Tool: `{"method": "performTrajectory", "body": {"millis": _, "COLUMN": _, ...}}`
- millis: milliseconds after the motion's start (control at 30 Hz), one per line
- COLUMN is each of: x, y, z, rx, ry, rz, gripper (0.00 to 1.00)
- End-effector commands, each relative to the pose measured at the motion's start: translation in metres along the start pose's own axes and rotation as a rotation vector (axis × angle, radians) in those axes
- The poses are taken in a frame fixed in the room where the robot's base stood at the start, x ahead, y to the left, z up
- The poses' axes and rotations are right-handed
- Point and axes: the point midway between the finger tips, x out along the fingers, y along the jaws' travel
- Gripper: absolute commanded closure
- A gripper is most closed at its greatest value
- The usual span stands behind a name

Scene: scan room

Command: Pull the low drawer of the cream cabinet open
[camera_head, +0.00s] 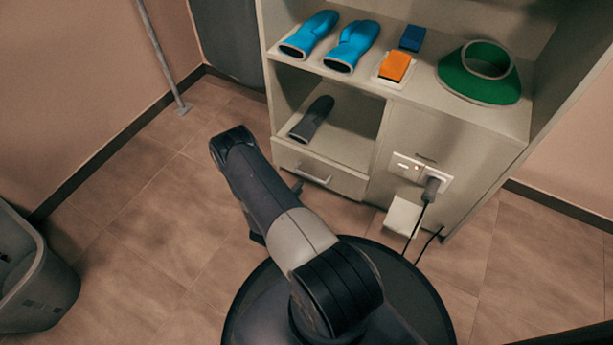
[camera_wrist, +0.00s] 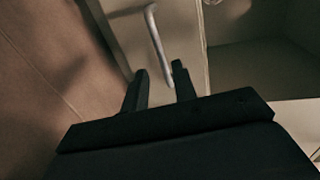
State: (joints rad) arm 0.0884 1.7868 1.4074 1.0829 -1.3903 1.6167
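The cream cabinet (camera_head: 455,140) stands ahead. Its low drawer (camera_head: 346,184) is at the lower left, with its front about flush with the cabinet. A pale bar handle (camera_head: 313,174) is fixed across the drawer front. In the wrist view the handle (camera_wrist: 156,40) runs down the drawer front (camera_wrist: 184,35) toward my gripper (camera_wrist: 159,70). My two dark fingers are apart, and the handle's lower end shows between them. I cannot tell whether the fingers reach around it. In the head view my arm hides most of the gripper, just below the drawer.
An open shelf above the drawer holds a dark glove-like item (camera_head: 312,119). Blue gloves (camera_head: 352,46), an orange item (camera_head: 395,66) and a green collar (camera_head: 478,84) lie on top. A plugged cord (camera_head: 424,215) hangs at right. A grey bin (camera_head: 38,280) stands left; floor between is clear.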

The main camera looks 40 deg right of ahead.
Motion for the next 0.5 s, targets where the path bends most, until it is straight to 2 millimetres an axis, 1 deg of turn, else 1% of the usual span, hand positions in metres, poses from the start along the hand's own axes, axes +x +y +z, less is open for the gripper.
{"method": "performTrajectory", "body": {"millis": 33, "x": 0.011, "y": 0.003, "z": -0.001, "rx": 0.004, "ry": 0.005, "rz": -0.001, "gripper": 0.73}}
{"method": "performTrajectory", "body": {"millis": 100, "x": 0.024, "y": 0.003, "z": -0.001, "rx": 0.004, "ry": 0.004, "rz": 0.000, "gripper": 0.73}}
{"method": "performTrajectory", "body": {"millis": 300, "x": 0.060, "y": 0.003, "z": -0.001, "rx": 0.003, "ry": 0.003, "rz": 0.000, "gripper": 0.73}}
{"method": "performTrajectory", "body": {"millis": 400, "x": 0.073, "y": 0.002, "z": 0.000, "rx": 0.002, "ry": 0.002, "rz": 0.000, "gripper": 0.73}}
{"method": "performTrajectory", "body": {"millis": 500, "x": 0.081, "y": 0.001, "z": 0.001, "rx": 0.001, "ry": 0.000, "rz": 0.000, "gripper": 0.73}}
